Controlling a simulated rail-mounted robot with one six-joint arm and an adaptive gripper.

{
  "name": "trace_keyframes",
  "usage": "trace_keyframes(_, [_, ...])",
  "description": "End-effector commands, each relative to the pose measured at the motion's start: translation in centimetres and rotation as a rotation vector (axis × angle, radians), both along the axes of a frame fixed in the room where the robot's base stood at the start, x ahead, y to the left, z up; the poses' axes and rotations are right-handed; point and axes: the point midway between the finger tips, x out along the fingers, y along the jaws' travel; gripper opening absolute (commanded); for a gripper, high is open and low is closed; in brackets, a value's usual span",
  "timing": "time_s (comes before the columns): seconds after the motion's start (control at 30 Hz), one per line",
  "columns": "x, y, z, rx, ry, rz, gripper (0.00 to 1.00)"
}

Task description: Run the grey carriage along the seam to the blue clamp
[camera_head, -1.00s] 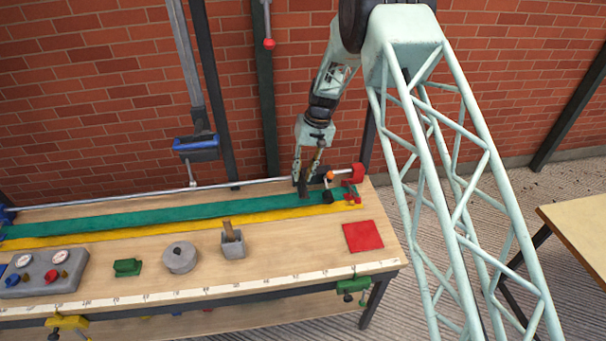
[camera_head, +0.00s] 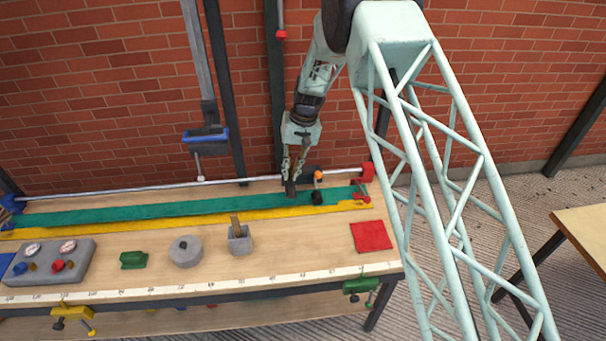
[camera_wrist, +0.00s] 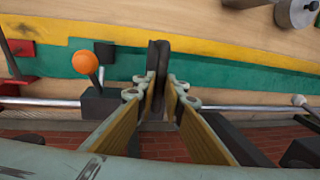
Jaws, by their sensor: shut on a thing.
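The dark grey carriage (camera_head: 309,187) sits on the steel rail near its right end, with an orange ball on its lever (camera_head: 318,175). In the wrist view its dark block (camera_wrist: 99,104) sits on the rail under the orange ball (camera_wrist: 85,62). My gripper (camera_head: 290,184) is shut on the carriage's dark upright handle (camera_wrist: 158,62). The seam (camera_head: 180,216) runs between the green strip and the yellow strip. The blue clamp (camera_head: 11,204) is at the far left end of the rail, partly cut off by the picture edge.
A red clamp (camera_head: 366,173) stands at the rail's right end. A gauge box (camera_head: 48,260), green block (camera_head: 133,260), grey disc (camera_head: 185,251) and grey cup (camera_head: 239,245) stand in front of the strips. The rail's middle looks clear.

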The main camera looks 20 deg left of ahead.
Motion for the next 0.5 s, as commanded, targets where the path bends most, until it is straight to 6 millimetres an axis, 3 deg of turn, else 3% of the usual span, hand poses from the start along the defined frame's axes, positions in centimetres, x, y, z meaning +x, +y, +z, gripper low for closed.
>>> trace_keyframes(0.3, [-2.4,4.5,-0.1,0.002,-0.001,0.002,0.00])
trace_keyframes(0.5, [-2.8,5.2,0.0,0.001,0.000,0.000,0.00])
